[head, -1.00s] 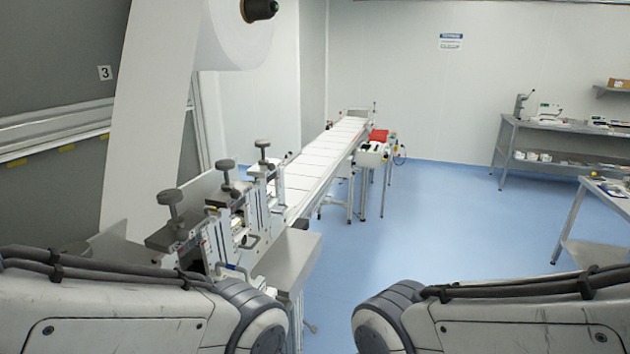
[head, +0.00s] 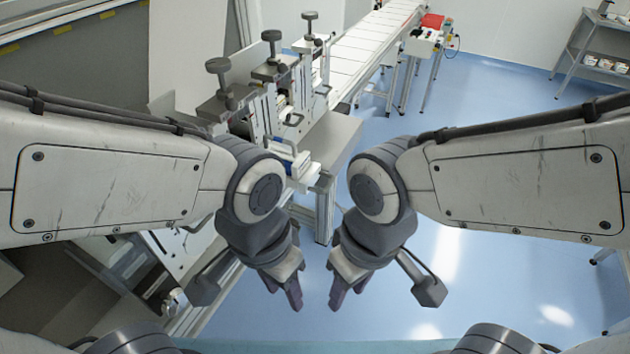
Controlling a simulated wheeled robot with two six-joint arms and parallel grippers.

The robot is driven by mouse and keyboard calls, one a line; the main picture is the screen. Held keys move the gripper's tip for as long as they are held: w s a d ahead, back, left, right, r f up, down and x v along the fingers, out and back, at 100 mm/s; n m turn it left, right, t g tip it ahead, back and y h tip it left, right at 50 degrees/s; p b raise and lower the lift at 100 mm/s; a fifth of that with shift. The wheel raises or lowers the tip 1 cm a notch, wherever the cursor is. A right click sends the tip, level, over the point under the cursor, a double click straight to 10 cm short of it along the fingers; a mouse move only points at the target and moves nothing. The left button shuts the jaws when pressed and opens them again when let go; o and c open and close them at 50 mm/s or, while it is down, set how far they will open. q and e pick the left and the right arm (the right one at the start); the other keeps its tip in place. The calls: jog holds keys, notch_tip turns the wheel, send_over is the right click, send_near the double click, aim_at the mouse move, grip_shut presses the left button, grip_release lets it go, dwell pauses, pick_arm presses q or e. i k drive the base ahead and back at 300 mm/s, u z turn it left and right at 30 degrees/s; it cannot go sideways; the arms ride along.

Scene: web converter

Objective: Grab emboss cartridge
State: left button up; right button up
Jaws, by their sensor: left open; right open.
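The converter's station row (head: 265,95) stands left of centre, with several upright frames topped by dark knobs. A white and blue part (head: 292,160) sits low on the nearest station; I cannot tell if it is the emboss cartridge. My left arm partly hides this station. My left gripper (head: 284,294) hangs below and in front of it, open and empty, pointing down. My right gripper (head: 347,291) hangs just to its right, also open and empty. Both are apart from the machine.
A grey metal table (head: 325,140) extends right of the stations. A white conveyor (head: 375,38) runs to the back, with a control box (head: 420,42) beside it. A shelf bench (head: 598,45) stands far right. The blue floor (head: 500,120) between is clear.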

aim_at(297, 164)
jog(key=z, duration=1.6)
jog(key=i, duration=2.35)
jog(key=u, duration=2.7)
